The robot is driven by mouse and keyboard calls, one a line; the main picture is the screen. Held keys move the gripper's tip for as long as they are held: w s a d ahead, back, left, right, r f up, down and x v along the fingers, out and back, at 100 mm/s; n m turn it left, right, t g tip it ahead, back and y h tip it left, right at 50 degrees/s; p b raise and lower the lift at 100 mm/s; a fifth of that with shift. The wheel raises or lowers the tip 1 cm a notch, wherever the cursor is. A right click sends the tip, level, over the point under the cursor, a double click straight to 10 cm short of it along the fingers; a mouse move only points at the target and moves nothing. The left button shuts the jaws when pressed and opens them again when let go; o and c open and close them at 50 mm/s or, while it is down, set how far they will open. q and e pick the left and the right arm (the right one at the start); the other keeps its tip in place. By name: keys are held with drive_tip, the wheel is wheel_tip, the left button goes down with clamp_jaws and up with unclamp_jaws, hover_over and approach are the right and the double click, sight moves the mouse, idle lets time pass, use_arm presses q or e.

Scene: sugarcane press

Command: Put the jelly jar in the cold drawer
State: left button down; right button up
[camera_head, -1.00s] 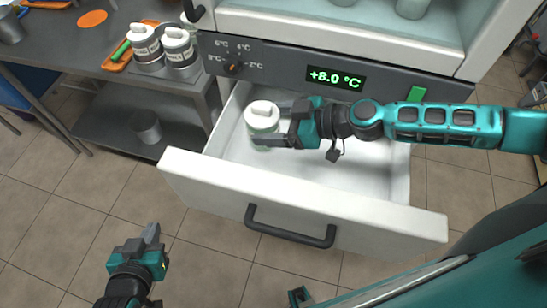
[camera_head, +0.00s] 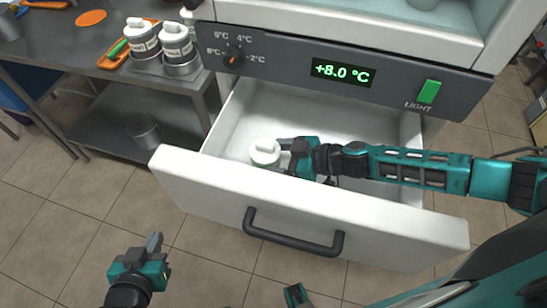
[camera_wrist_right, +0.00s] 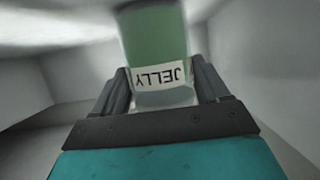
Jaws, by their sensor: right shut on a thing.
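The jelly jar (camera_head: 264,153) has a white lid and is inside the open white cold drawer (camera_head: 345,222), behind its front panel. In the right wrist view the jar (camera_wrist_right: 158,45) shows green contents and an upside-down JELLY label. My right gripper (camera_head: 284,154) is shut on the jar from its right side; its fingers (camera_wrist_right: 165,95) flank the glass. The drawer front hides the jar's lower part in the head view, so I cannot tell whether it touches the drawer floor. My left gripper (camera_head: 147,252) hangs in front of the drawer, at lower left, away from it; its finger gap is unclear.
The control panel (camera_head: 285,66) above the drawer reads +8.0 °C, with a dial (camera_head: 233,57) and a green light switch (camera_head: 429,92). A dark handle (camera_head: 290,240) is on the drawer front. The drawer's back is free.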

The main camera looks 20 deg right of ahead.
drive_tip(key=shift+f+b, duration=0.2)
drive_tip(key=shift+b, duration=0.15)
drive_tip(key=o, duration=1.5)
drive_tip(key=shift+r, duration=0.1)
drive_tip(key=shift+r+p, duration=0.2)
drive_tip(key=shift+p, duration=0.15)
drive_tip(key=v, duration=1.2)
drive_tip(key=shift+b, duration=0.45)
drive_tip(key=shift+f, duration=0.1)
